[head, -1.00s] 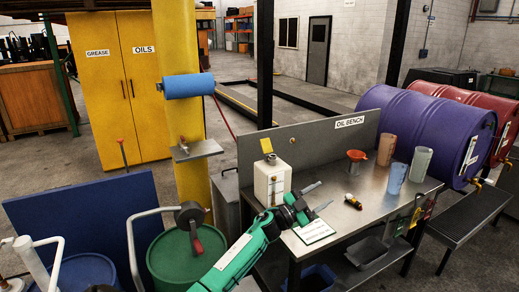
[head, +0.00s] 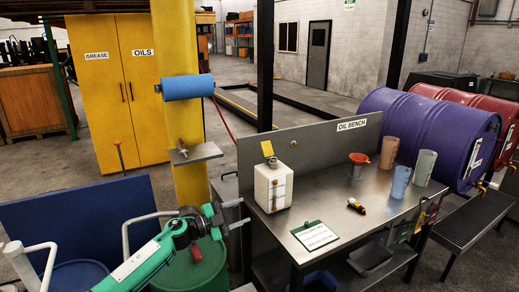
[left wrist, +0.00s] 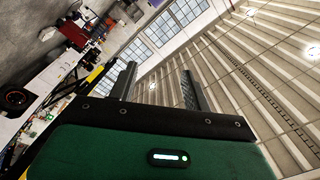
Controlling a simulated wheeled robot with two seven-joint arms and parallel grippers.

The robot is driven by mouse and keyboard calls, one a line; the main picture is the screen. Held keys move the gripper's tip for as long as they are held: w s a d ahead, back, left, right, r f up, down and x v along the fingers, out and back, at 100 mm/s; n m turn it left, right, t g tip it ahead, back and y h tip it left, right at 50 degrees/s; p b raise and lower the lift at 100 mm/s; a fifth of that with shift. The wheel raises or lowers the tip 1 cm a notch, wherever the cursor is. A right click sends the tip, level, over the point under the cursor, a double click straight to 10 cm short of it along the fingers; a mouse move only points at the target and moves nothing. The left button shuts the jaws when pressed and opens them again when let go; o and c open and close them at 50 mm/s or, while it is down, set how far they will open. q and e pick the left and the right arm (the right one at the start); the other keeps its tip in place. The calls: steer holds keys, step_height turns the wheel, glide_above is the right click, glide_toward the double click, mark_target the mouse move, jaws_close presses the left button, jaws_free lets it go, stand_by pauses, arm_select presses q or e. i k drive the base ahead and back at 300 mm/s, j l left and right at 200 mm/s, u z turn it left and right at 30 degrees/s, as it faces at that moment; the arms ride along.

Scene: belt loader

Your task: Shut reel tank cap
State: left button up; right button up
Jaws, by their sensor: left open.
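No label naming a reel tank is readable. A white square tank (head: 265,188) stands upright on the left end of the oil bench. A small round cap-like part (head: 267,148) shows at its top beside a yellow tag; whether it is open or shut is too small to tell. A green drum (head: 205,268) stands left of the bench, with my left arm across it. My left gripper (head: 238,213) is open and empty, left of the white tank and apart from it. In the left wrist view its two fingers (left wrist: 157,72) are spread with nothing between them. My right gripper is not in view.
The bench (head: 335,203) also holds a green clipboard (head: 315,235), a small yellow-black item (head: 356,205), a red funnel (head: 358,160) and several jugs. A yellow post (head: 183,110) with a blue roll stands behind. Purple and red drums lie at right.

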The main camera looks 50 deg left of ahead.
mark_target(267, 147)
steer(key=i+j, duration=0.2)
steer(key=j, duration=0.2)
steer(key=i+j, duration=0.25)
steer(key=j, duration=0.15)
steer(key=i+j, duration=0.2)
steer(key=j, duration=0.2)
steer(key=i+j, duration=0.25)
steer(key=j, duration=0.15)
